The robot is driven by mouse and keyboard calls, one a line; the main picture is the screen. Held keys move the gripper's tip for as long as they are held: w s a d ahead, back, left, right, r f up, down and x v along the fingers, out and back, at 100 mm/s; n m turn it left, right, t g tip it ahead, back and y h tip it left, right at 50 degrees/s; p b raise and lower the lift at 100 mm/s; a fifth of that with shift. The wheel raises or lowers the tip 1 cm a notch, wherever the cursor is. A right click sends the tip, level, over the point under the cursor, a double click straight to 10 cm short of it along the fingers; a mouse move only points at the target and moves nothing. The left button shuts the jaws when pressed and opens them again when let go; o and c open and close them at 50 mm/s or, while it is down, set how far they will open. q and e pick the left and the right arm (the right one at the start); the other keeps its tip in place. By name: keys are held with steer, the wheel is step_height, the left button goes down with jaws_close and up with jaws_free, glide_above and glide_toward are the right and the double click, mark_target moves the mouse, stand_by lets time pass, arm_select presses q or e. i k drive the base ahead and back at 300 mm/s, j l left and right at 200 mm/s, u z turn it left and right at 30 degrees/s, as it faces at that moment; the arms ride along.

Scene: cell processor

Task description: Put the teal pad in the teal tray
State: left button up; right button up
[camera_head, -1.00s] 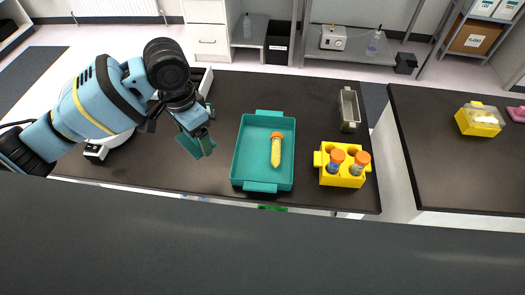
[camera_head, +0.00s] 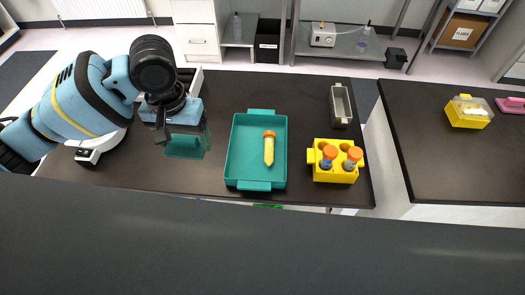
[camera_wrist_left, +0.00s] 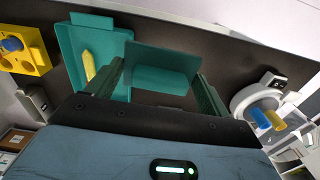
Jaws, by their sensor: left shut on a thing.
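The teal pad (camera_head: 184,147) is a flat teal piece held at my left gripper (camera_head: 182,140), just left of the tray, in the head view. In the left wrist view the pad (camera_wrist_left: 160,68) spans between the two fingers of my left gripper (camera_wrist_left: 160,80), which is shut on it. The teal tray (camera_head: 234,150) lies on the dark bench to the right of the gripper. A tube with an orange cap and yellow contents (camera_head: 269,148) lies in the tray. The tray also shows in the left wrist view (camera_wrist_left: 70,58). My right gripper is not in view.
A yellow rack (camera_head: 335,173) with orange-capped tubes stands right of the tray. A grey metal container (camera_head: 341,105) is behind it. A white device (camera_head: 95,145) stands under my left arm. A second bench on the right holds a yellow box (camera_head: 468,112).

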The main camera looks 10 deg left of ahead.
mark_target(247, 152)
steer(key=z, duration=1.05)
steer(key=j, duration=0.6)
steer(key=k+j, duration=0.15)
steer(key=j, duration=1.05)
steer(key=k+z, duration=0.05)
